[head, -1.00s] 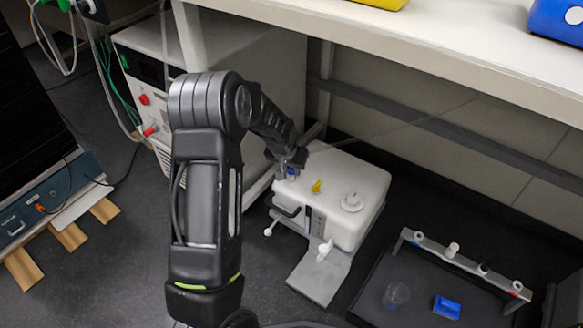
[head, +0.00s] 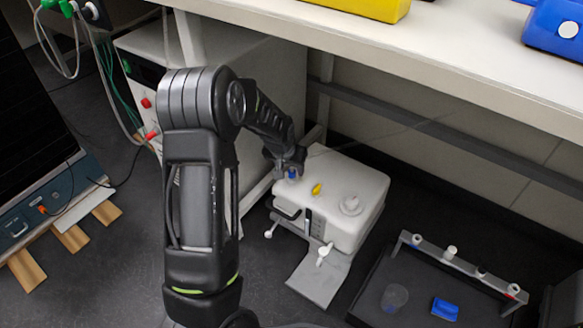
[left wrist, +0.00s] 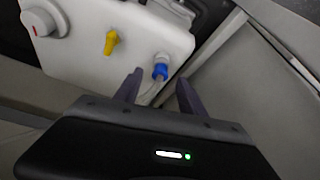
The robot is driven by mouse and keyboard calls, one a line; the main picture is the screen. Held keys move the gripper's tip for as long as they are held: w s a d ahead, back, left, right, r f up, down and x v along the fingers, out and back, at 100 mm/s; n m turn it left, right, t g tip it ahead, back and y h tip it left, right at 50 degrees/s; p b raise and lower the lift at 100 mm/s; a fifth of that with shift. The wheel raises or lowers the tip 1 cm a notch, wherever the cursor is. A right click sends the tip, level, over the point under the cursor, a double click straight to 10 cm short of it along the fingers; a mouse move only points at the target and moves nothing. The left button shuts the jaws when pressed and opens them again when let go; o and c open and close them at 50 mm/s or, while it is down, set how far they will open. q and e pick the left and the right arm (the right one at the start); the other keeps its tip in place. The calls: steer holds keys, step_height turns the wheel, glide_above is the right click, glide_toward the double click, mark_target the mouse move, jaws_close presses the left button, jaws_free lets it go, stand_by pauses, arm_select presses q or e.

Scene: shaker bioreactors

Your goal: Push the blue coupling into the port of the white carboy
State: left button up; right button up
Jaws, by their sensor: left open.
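The white carboy (head: 350,220) stands on the floor under the bench. The blue coupling (head: 292,174) is at the carboy's top back-left corner, with a pale tube by it. In the left wrist view the blue coupling (left wrist: 160,72) sits at the carboy's edge; how deep it sits in the port, I cannot tell. My left gripper (head: 288,163) is right above the coupling. In the left wrist view my left gripper (left wrist: 160,80) is open, its fingers on either side of the coupling with gaps, not gripping it. My right gripper is not in view.
The carboy top also bears a yellow valve (head: 317,188) and a white knob (head: 351,204). A dark tray (head: 400,275) at right holds a clear cup (head: 394,297) and a blue block (head: 445,308). The bench (head: 440,60) overhangs behind; a white cabinet (head: 225,75) stands at left.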

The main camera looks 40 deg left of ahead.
arm_select(q)
steer(key=p+v, duration=0.1)
steer(key=v, duration=0.3)
steer(key=shift+s, duration=0.1)
steer(key=shift+s, duration=0.1)
stand_by(0.6)
